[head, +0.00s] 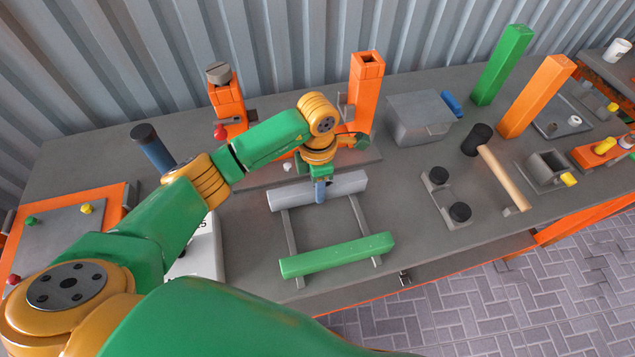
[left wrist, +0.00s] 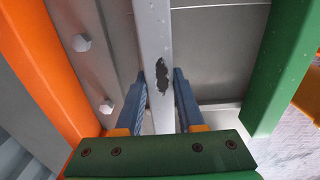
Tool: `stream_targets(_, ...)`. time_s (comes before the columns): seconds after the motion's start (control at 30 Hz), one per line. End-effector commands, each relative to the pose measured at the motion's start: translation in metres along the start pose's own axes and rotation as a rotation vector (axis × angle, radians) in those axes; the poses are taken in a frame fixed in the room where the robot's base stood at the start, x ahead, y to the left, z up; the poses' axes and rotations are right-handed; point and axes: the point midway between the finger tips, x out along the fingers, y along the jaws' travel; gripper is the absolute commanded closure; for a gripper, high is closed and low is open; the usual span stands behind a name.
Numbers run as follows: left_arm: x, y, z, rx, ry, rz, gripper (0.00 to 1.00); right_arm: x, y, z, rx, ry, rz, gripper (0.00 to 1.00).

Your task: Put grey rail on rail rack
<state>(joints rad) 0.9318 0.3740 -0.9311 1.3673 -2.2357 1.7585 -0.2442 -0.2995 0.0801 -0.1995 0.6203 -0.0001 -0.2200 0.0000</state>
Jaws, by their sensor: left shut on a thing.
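The grey rail (head: 348,184) is a pale, square-section bar lying crosswise at the back end of the rail rack. My left gripper (head: 320,191) comes down from above and is shut on the rail near its middle. In the left wrist view the blue fingers stand on both sides of the grey rail (left wrist: 153,40), which has a dark worn patch. The rail rack (head: 290,235) has two parallel dark bars on the table. A green rail (head: 336,255) lies across its front end. I cannot tell whether the grey rail touches the bars. My right gripper is not in view.
An orange post machine (head: 362,95) stands just behind the rack. A grey box (head: 420,118), a mallet (head: 505,180) and a stand with black knobs (head: 440,195) lie to the right. Green (head: 503,65) and orange posts (head: 536,97) stand farther right. Between the rails is free room.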

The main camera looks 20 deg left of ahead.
Motion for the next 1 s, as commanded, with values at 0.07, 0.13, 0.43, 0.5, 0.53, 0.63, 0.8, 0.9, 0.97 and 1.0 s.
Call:
stream_targets(0.07,0.004,0.0,0.0,0.0,-0.001,0.001,1.0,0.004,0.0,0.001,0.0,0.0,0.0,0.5)
stream_targets(0.13,0.002,0.0,0.0,0.0,0.0,0.001,0.49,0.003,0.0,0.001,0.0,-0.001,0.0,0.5)
stream_targets(0.43,0.002,0.0,0.0,0.0,0.0,0.0,0.33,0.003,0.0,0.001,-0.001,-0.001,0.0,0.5)
stream_targets(0.5,-0.001,0.0,0.0,0.0,0.0,0.0,0.33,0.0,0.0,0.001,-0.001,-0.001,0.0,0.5)
stream_targets(0.53,-0.004,0.0,0.0,0.0,-0.001,0.0,0.33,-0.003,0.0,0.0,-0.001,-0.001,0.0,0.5)
stream_targets(0.63,-0.015,0.001,0.001,0.001,-0.003,0.003,0.33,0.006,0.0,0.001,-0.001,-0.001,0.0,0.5)
stream_targets(0.8,-0.059,0.001,0.002,0.001,-0.006,0.006,0.33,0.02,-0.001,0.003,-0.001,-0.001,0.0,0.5)
stream_targets(0.9,-0.089,0.002,0.001,0.0,-0.004,0.007,0.33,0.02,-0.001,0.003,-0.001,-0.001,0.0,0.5)
stream_targets(0.97,-0.102,0.001,0.0,-0.001,-0.003,0.006,0.33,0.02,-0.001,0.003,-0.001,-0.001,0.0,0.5)
stream_targets(1.0,-0.109,0.001,0.0,-0.001,-0.001,0.005,0.33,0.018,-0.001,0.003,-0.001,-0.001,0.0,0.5)
